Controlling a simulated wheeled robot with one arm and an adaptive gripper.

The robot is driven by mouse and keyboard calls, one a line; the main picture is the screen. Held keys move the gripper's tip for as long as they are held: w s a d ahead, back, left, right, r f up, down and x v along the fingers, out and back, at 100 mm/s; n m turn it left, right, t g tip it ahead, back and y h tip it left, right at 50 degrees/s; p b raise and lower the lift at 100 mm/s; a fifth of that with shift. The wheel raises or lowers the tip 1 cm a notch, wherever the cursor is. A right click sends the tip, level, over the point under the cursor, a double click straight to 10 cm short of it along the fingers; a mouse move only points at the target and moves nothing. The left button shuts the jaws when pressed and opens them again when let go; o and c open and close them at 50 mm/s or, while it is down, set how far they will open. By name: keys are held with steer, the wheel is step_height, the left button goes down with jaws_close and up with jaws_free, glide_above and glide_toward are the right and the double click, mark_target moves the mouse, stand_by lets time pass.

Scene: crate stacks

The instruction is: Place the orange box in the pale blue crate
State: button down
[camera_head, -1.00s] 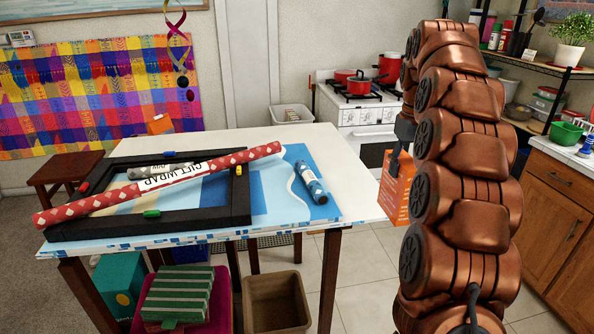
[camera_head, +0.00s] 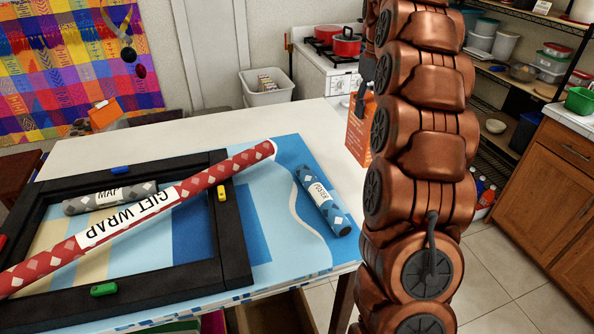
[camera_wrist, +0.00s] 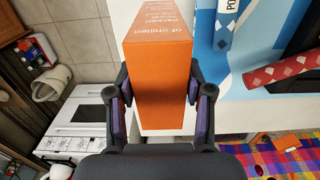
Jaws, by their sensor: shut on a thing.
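My gripper (camera_wrist: 163,88) is shut on an orange box (camera_wrist: 160,50), with one finger on each side of it. The box has white printing and is tall. In the head view the box (camera_head: 358,130) hangs just past the table's right edge, left of my arm, which hides part of it. My gripper is mostly hidden behind the arm there. I see no crate that is clearly pale blue. A whitish bin (camera_head: 267,97) with things in it stands behind the table.
The table (camera_head: 215,132) holds a black frame (camera_head: 234,255), a red gift wrap roll (camera_head: 150,213), a grey map roll (camera_head: 90,201) and a blue poster roll (camera_head: 322,200). A stove (camera_head: 318,80) with red pots stands behind. The table's back strip is clear.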

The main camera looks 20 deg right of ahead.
mark_target(365, 141)
steer(key=shift+w, duration=0.2)
steer(key=shift+f, duration=0.3)
steer(key=shift+f+p, duration=1.5)
steer(key=shift+f, duration=3.15)
steer(key=shift+f, duration=0.2)
steer(key=shift+c, duration=2.3)
jaws_free()
steer(key=shift+r, duration=0.1)
steer(key=shift+r+b, duration=1.6)
steer(key=shift+r, duration=3.3)
steer(key=shift+r+p, duration=0.9)
steer(key=shift+r, duration=0.3)
